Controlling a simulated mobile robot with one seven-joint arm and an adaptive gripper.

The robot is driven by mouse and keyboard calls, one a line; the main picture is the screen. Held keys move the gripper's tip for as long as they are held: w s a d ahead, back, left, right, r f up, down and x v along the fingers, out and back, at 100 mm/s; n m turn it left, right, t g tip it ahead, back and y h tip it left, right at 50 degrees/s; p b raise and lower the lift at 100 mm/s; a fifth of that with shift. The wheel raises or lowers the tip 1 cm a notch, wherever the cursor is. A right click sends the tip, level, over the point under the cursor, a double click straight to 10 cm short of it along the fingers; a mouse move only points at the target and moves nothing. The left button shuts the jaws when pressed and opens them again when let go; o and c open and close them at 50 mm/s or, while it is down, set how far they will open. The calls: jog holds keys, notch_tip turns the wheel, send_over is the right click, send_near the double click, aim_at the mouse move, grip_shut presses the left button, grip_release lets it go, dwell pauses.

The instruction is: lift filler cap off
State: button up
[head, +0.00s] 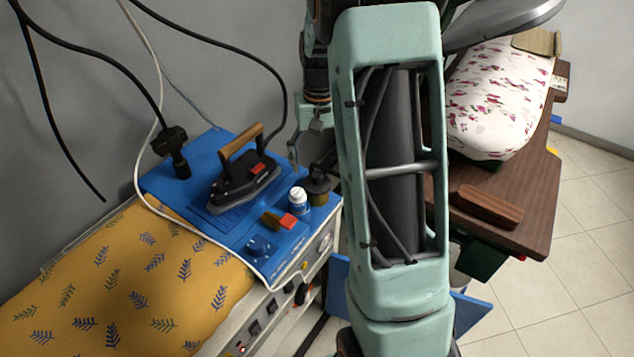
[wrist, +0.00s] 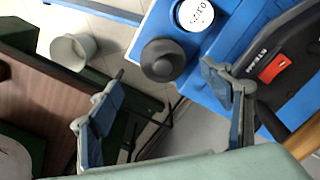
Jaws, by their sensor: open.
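The filler cap (head: 317,183) is a dark round knob at the front right corner of the blue-topped steam unit (head: 225,222), partly hidden by my arm. In the wrist view the filler cap (wrist: 162,60) shows from above as a black disc with a raised centre. My gripper (head: 308,163) is open near the cap in the head view. In the wrist view my gripper (wrist: 162,74) has its two blue-grey fingers spread, one to either side below the cap. Nothing is between the pads. The cap appears apart from both fingers.
A steam iron (head: 244,180) with a wooden handle rests to the left. A yellow patterned board (head: 115,280) lies further left. A brown table (head: 535,195) with a floral board (head: 500,105) is at right.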

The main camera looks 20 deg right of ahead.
aim_at(317, 174)
jog(key=shift+a+f, duration=0.15)
jog(key=shift+f, duration=1.25)
jog(key=shift+a+f, duration=0.1)
jog(key=shift+f, duration=1.25)
jog(key=shift+c, duration=0.5)
jog(key=c, duration=1.2)
jog(key=shift+o, duration=0.2)
jog(key=shift+w+r, duration=0.1)
